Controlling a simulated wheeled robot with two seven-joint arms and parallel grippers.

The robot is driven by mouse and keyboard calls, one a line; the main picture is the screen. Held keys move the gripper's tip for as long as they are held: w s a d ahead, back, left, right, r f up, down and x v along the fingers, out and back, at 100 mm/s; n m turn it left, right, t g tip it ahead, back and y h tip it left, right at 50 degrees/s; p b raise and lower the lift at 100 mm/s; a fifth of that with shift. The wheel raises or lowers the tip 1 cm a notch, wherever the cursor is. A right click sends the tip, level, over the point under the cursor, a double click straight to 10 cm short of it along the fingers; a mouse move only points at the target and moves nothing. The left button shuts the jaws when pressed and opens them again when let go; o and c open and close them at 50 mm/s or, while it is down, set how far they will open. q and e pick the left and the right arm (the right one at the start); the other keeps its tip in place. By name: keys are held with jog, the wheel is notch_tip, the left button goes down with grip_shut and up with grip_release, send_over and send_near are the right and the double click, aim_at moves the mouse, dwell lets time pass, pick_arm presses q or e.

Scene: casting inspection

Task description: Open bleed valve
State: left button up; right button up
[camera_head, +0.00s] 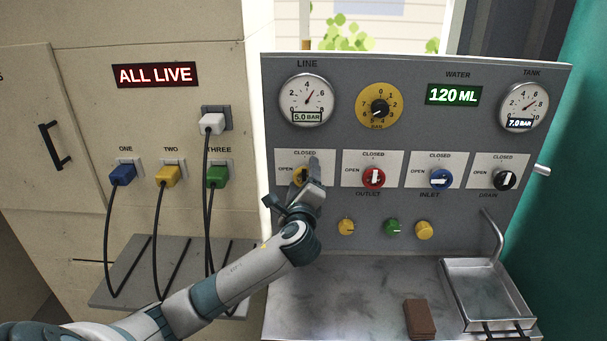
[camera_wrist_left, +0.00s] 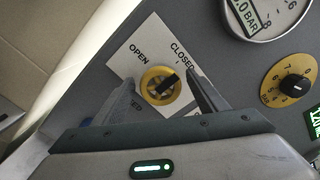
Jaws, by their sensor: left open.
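The leftmost valve, a yellow round knob (camera_head: 298,176) with a black bar handle, sits on a white plate marked OPEN at left and CLOSED at top. In the left wrist view the yellow knob (camera_wrist_left: 160,85) shows clearly, its black handle pointing toward CLOSED. The label under it is mostly hidden; only "ED" shows in the wrist view. My left gripper (camera_head: 308,176) is in front of this valve and hides part of it in the head view. In the wrist view the gripper's (camera_wrist_left: 163,92) fingers are apart, one on each side of the knob, with nothing held. Whether they touch it I cannot tell.
To the right are a red valve (camera_head: 374,177), a blue valve (camera_head: 441,179) and a black valve (camera_head: 505,180). Gauges and a yellow regulator dial (camera_head: 379,108) are above. Small knobs, a brown block (camera_head: 420,319) and a metal tray (camera_head: 471,267) are below. Plugs and cables hang at left.

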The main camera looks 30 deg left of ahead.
pick_arm(q)
jog(key=shift+w+a, duration=0.15)
jog(key=shift+w, duration=0.05)
jog(key=c, duration=1)
jog(key=shift+c, duration=0.2)
